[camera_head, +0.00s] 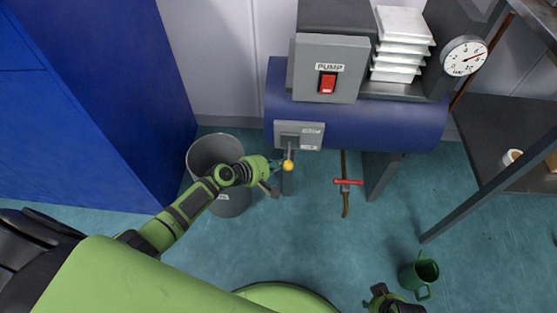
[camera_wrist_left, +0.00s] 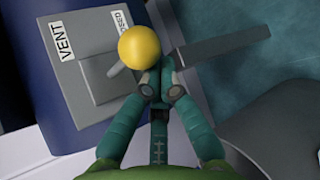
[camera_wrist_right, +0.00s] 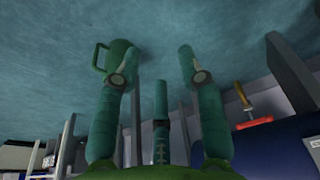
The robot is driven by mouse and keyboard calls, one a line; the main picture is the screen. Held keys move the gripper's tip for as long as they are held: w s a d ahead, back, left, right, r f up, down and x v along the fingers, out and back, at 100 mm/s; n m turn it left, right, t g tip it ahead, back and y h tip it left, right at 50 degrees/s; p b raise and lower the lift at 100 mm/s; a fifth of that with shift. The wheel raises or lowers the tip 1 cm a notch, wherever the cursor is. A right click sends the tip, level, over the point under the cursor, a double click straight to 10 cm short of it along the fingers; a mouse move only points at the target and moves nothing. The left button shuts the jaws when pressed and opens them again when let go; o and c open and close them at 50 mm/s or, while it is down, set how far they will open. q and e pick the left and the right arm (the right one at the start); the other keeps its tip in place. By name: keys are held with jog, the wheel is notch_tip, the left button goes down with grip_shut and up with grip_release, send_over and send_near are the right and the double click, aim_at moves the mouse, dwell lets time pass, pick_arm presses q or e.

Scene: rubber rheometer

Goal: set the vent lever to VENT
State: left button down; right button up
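The vent lever's yellow ball knob (camera_head: 288,165) hangs in front of the grey vent panel (camera_head: 298,135) on the blue tank. In the left wrist view the knob (camera_wrist_left: 139,45) stands out beside the CLOSED label, covering part of it. The VENT label (camera_wrist_left: 65,42) is on the other side of the lever's grey base. My left gripper (camera_head: 276,171) is beside the knob. Its fingertips (camera_wrist_left: 162,78) are nearly together, right of and below the knob, with nothing clearly between them. My right gripper (camera_wrist_right: 153,62) is open and empty, low near the floor.
A grey bin (camera_head: 215,152) stands behind my left forearm. A red-handled valve (camera_head: 348,182) is below the tank (camera_head: 400,125). A green mug (camera_head: 419,271) is on the floor near my right gripper. A pump switch box (camera_head: 328,68) and gauge (camera_head: 464,56) sit above.

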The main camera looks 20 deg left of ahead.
aim_at(289, 160)
pick_arm(q)
jog(key=r+n+g+p, duration=0.1)
jog(key=g+p, duration=0.1)
jog(key=p, duration=0.1)
jog(key=r+g+p, duration=0.1)
jog(key=r+p, duration=0.1)
jog(key=p, duration=0.1)
jog(key=r+n+g+p, duration=0.1)
jog(key=g+p, duration=0.1)
jog(key=p, duration=0.2)
jog(key=shift+s+d+r+n+g+h, duration=0.25)
jog(key=shift+r+n+g+h, duration=0.05)
jog(key=shift+h, duration=0.1)
jog(key=shift+a+r, duration=0.1)
jog(key=shift+r, duration=0.15)
pick_arm(e)
jog(key=s+d+f+t, duration=0.1)
jog(key=s+d+f, duration=0.1)
jog(key=s+f, duration=0.2)
jog(key=shift+s+d+f+n+t, duration=0.25)
jog(key=shift+s+f+n+t, duration=0.05)
jog(key=shift+f, duration=1.05)
pick_arm(q)
jog(key=shift+w, duration=0.1)
